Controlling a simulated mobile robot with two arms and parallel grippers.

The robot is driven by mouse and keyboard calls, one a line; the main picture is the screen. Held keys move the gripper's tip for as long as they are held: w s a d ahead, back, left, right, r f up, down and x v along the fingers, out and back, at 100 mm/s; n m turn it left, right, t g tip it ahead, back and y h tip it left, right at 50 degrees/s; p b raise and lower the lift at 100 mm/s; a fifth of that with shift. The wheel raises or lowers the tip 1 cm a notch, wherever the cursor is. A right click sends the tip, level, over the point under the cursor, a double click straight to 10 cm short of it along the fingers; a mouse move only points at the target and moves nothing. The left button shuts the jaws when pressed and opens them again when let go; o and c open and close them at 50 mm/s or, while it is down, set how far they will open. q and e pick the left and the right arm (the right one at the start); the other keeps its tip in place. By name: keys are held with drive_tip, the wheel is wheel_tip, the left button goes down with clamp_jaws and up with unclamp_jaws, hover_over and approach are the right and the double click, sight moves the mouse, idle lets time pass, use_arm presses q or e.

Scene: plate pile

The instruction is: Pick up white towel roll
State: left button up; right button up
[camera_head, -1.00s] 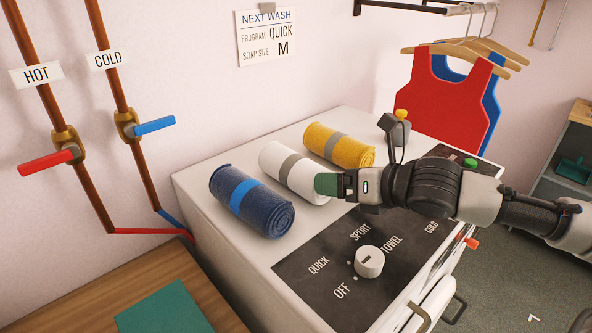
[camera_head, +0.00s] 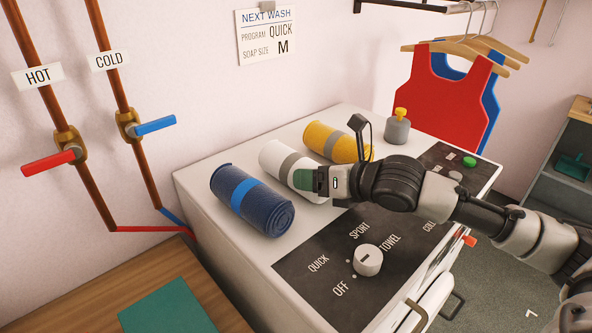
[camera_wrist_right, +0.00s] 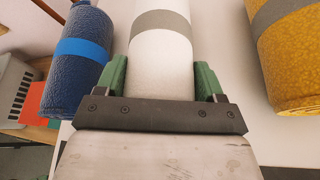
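The white towel roll (camera_head: 283,160) with a grey band lies on top of the washing machine, between a blue roll and a yellow roll. My right gripper (camera_head: 303,180) is at the near end of the white roll. In the head view the near end of the roll is hidden behind the gripper. My left gripper is not in view.
The blue towel roll (camera_head: 252,203) lies close on the left and the yellow towel roll (camera_head: 333,143) on the right. A grey bottle with a yellow cap (camera_head: 397,128) stands at the back right. The dial (camera_head: 368,260) sits on the front panel.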

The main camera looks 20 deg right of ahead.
drive_tip(key=shift+c, duration=1)
drive_tip(key=shift+r, duration=0.55)
drive_tip(key=r, duration=0.2)
drive_tip(key=d+r, duration=0.1)
drive_tip(key=shift+s+r, duration=0.3)
drive_tip(key=w+d+r+p+v, duration=0.1)
drive_tip(key=r+v, duration=0.1)
drive_tip(key=v, duration=1)
drive_tip(key=shift+w+p, duration=0.25)
drive_tip(key=shift+p, duration=0.15)
